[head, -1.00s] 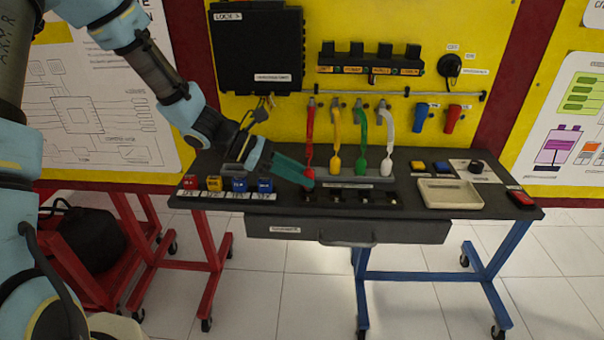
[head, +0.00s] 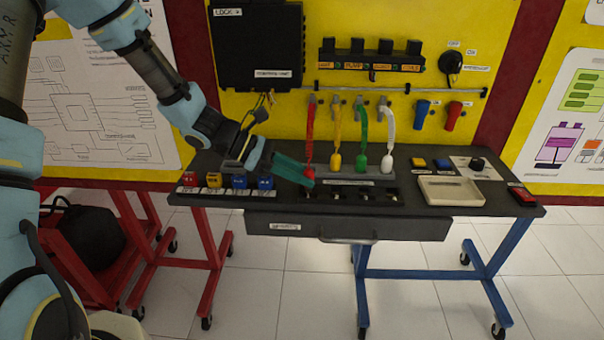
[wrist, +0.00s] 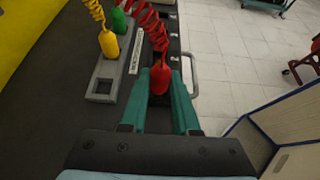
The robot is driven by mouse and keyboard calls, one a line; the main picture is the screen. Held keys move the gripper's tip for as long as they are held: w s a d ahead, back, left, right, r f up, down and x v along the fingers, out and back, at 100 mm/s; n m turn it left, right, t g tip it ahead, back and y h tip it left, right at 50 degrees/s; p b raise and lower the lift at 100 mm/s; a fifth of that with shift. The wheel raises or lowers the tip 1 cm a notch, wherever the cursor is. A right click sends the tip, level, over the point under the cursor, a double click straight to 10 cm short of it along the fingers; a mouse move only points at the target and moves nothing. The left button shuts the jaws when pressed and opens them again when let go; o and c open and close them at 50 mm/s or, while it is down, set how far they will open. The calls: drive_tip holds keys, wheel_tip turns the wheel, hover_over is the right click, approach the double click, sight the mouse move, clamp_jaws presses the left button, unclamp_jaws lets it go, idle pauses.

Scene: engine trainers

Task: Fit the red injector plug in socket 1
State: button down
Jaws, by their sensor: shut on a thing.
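The red injector plug (head: 309,173) hangs on a red coiled cord and is held between the green fingers of my gripper (head: 311,181). In the wrist view, the red plug (wrist: 160,78) sits upright between the fingertips of my gripper (wrist: 160,84), beside the black socket strip (wrist: 174,30). In the head view, the socket strip (head: 350,201) runs along the bench front, and the plug is over its left end. Socket 1 is not clearly visible, as my fingers and the plug cover that end. I cannot tell whether the plug's lower end touches the strip.
Yellow (head: 335,163), green (head: 362,164) and white (head: 387,163) plugs stand in a grey rack (wrist: 101,87), whose near slot is empty. Several small coloured blocks (head: 238,182) stand left of my gripper. A cream tray (head: 452,199) is at the right. A drawer handle (head: 347,239) juts below the bench top.

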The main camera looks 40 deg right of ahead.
drive_tip(key=shift+f, duration=0.45)
drive_tip(key=c, duration=0.9)
unclamp_jaws()
drive_tip(key=shift+r, duration=0.1)
drive_tip(key=shift+r+p+v, duration=0.2)
drive_tip(key=shift+p+v, duration=0.6)
drive_tip(key=shift+v, duration=0.35)
drive_tip(key=shift+r+p+v, duration=0.2)
drive_tip(key=shift+p+v, duration=0.55)
drive_tip(key=shift+v, duration=0.35)
